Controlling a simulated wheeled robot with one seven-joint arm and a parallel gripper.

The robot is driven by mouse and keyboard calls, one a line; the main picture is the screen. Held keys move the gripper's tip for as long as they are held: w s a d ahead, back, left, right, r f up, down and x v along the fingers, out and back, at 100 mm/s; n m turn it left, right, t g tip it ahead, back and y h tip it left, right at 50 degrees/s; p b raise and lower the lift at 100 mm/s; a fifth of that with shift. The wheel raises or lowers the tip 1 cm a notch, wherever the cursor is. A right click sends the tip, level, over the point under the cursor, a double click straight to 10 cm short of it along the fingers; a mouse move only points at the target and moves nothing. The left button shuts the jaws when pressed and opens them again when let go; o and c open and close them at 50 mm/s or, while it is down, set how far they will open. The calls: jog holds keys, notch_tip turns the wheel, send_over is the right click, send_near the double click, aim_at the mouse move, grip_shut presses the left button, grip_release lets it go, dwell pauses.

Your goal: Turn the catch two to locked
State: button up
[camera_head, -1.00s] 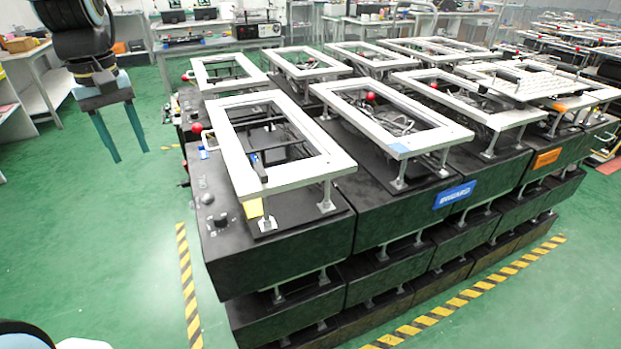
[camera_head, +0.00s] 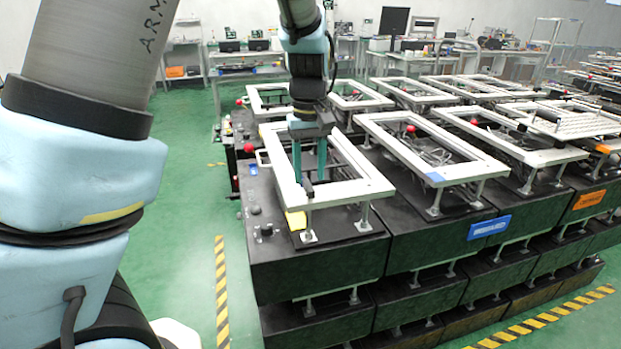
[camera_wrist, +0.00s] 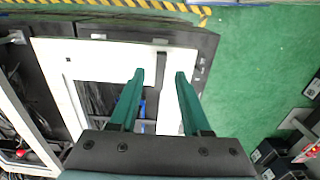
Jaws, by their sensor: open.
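A small black catch (camera_head: 307,188) sits on the front left part of the nearest white frame (camera_head: 350,193). No label shows which catch is number two. In the wrist view the catch (camera_wrist: 161,62) is a dark bar lying across the white frame edge (camera_wrist: 110,55). My gripper (camera_head: 310,177) is open and points down over that frame, close to the catch. In the wrist view its two green fingers (camera_wrist: 160,74) are apart, with the dark bar showing between their tips. I cannot tell whether they touch it or how high above it they are.
The frame stands on posts above a black box (camera_head: 315,262). A red ball knob (camera_head: 248,149) and a yellow tag (camera_head: 296,220) are near it. Several similar framed fixtures stand close on the right. Green floor (camera_head: 190,215) is open on the left, beyond a striped line (camera_head: 221,290).

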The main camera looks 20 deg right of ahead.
aim_at(308, 188)
jog(key=shift+f, duration=1.4)
jog(key=shift+c, duration=0.2)
grip_shut()
